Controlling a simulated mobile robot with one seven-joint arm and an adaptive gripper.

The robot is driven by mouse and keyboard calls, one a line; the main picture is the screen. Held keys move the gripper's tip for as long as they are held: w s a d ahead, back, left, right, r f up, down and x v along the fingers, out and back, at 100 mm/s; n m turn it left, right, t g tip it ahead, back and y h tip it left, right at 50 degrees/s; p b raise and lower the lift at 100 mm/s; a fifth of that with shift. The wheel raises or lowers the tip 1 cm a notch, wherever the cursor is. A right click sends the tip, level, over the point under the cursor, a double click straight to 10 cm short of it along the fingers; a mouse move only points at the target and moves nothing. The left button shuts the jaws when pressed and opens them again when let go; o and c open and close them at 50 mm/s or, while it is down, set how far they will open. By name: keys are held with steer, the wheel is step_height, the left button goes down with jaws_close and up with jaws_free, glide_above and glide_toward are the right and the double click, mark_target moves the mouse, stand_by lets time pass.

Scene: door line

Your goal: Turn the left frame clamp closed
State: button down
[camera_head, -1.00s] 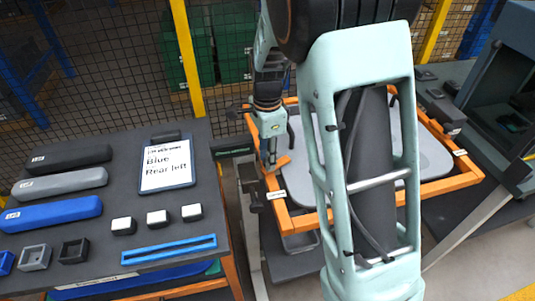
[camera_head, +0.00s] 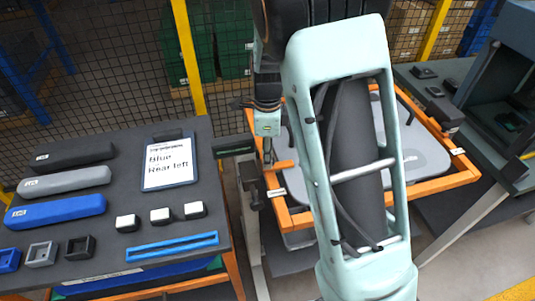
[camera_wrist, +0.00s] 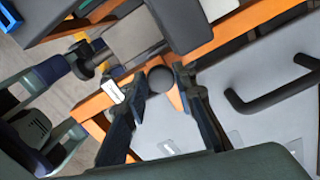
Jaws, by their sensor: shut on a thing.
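The left frame clamp has an orange lever (camera_head: 284,164) at the left side of the orange frame (camera_head: 277,205). The lever points right, toward the grey panel (camera_head: 420,150), and lies nearly level in the head view. My gripper (camera_head: 268,160) reaches down to it from above. In the wrist view, my gripper (camera_wrist: 162,88) has its two dark fingers on either side of the clamp's round black knob (camera_wrist: 160,78), with part of the orange lever (camera_wrist: 174,99) beside it. The fingers hide part of the clamp, and my arm hides the panel's middle.
A black panel handle (camera_wrist: 272,92) stands close to the fingers. On the left, a dark table (camera_head: 100,225) holds bars, blocks and a sign (camera_head: 169,164) reading "Blue Rear left". A dark machine (camera_head: 505,100) stands at the right. Mesh fencing runs behind.

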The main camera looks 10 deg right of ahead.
steer(key=shift+w, duration=0.1)
steer(key=c, duration=1.6)
jaws_free()
steer(key=shift+r, duration=0.1)
step_height(320, 180, up, 12)
steer(key=shift+f, duration=0.1)
